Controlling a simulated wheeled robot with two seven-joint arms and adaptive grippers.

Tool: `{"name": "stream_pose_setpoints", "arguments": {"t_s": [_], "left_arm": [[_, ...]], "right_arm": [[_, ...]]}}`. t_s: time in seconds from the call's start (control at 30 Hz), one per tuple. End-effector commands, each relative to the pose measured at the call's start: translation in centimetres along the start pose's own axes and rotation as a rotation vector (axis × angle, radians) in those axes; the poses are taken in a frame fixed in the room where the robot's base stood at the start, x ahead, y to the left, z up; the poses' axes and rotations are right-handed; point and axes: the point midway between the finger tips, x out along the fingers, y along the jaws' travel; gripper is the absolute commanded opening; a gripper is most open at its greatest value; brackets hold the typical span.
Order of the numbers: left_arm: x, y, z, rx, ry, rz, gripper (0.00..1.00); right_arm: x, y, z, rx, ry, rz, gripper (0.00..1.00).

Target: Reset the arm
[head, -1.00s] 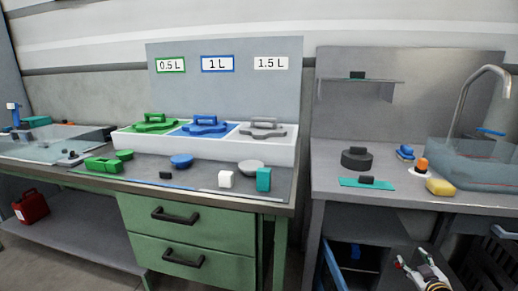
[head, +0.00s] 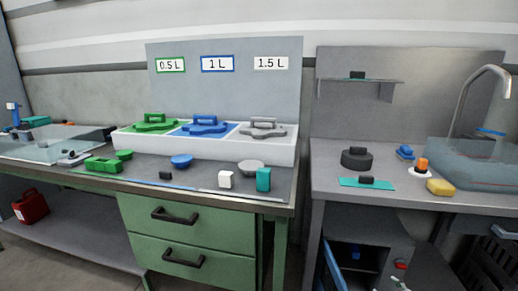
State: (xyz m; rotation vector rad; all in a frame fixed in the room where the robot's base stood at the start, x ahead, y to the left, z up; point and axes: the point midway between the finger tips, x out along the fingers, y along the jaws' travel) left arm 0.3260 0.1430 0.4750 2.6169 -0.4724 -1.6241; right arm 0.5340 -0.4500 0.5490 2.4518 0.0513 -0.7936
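Neither of my grippers shows in the head view now, so whether they are open or shut is hidden. No arm of mine reaches over the workbench (head: 290,207) or the sink counter (head: 320,184). The space below the counter at the lower right is clear of my gripper. Small items there, one of them red (head: 401,265), are too small to identify.
On the workbench, a white tray (head: 215,151) holds green, blue and grey handled pieces. Small blocks and bowls lie before it. A black round object (head: 356,159) and yellow sponge (head: 440,187) are on the counter. A blue door (head: 335,269) stands open below.

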Motion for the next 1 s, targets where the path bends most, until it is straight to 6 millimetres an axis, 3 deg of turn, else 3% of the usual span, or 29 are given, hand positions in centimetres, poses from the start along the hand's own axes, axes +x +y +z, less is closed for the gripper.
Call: {"name": "stream_pose_setpoints", "arguments": {"t_s": [0.03,0.3,0.5,0.87,1.0], "left_arm": [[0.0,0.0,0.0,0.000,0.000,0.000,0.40],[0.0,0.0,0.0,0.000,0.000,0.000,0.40],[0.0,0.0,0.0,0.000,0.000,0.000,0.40],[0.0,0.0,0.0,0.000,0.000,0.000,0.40],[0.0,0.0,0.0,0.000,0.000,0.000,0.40]], "right_arm": [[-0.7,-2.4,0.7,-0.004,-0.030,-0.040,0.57],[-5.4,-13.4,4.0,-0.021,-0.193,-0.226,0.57],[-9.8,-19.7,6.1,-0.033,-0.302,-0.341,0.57],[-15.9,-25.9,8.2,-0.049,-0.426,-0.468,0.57],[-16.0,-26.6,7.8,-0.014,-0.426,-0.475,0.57]]}}
